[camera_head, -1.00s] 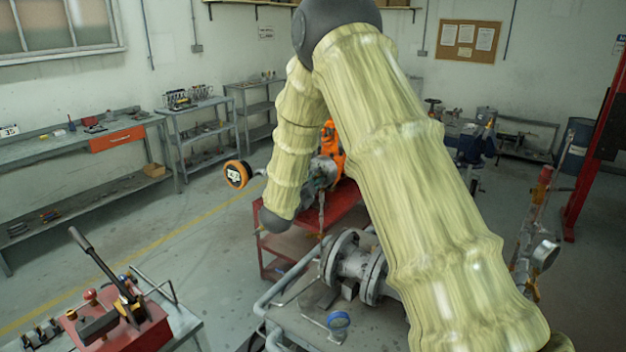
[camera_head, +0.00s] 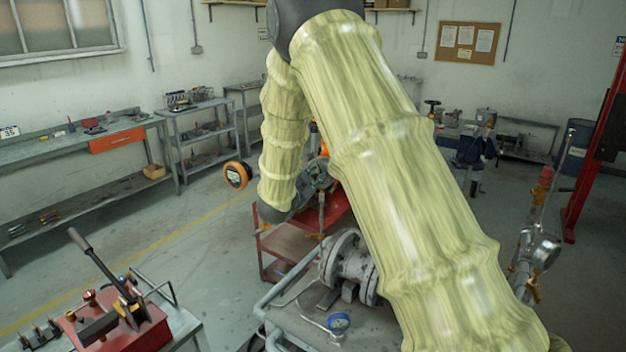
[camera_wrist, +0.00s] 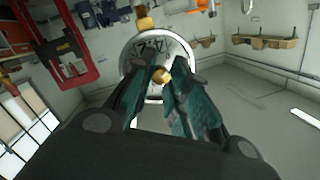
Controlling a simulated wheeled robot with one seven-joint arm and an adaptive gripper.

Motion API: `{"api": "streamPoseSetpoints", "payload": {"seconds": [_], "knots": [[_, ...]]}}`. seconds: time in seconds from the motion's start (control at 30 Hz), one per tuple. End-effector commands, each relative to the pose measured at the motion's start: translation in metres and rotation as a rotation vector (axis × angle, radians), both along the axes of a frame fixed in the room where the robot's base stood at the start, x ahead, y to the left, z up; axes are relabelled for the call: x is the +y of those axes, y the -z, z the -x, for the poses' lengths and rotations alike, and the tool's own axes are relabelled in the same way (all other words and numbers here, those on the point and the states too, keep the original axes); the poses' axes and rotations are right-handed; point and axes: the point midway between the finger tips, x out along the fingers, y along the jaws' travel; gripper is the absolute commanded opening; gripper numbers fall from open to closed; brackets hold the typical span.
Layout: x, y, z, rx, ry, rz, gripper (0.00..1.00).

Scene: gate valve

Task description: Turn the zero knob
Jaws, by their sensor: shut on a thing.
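In the wrist view my gripper (camera_wrist: 160,80) has its two dark teal fingers reaching up to a small brass knob (camera_wrist: 163,75), which I take to be the zero knob. The fingers are shut on it; the exact contact is partly hidden by the fingers. Behind it is a round white gauge dial (camera_wrist: 151,50) with dark marks and a pale rim, its lower part covered by my fingers. A brass fitting (camera_wrist: 143,22) shows at the dial's top. In the head view my arm hides the fingertips, and I cannot make out the knob.
A flanged valve (camera_head: 345,258) stands on a pipe bench below my arm. A silver gauge (camera_head: 544,251) with brass fittings is at right. A red lever unit (camera_head: 125,325) is at front left. Floor at left is open.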

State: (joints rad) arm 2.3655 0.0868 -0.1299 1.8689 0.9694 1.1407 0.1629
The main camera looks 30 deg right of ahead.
Motion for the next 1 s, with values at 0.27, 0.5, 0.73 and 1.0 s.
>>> {"api": "streamPoseSetpoints", "payload": {"seconds": [0.27,0.5,0.73,1.0], "knots": [[0.0011,-0.0031,-0.0010,0.221,-0.002,0.093,0.00],[0.0010,-0.0027,-0.0009,0.361,0.000,0.149,0.00],[0.0010,-0.0022,-0.0014,0.434,-0.001,0.179,0.00],[0.0009,-0.0013,-0.0014,0.460,-0.001,0.190,0.00]]}}
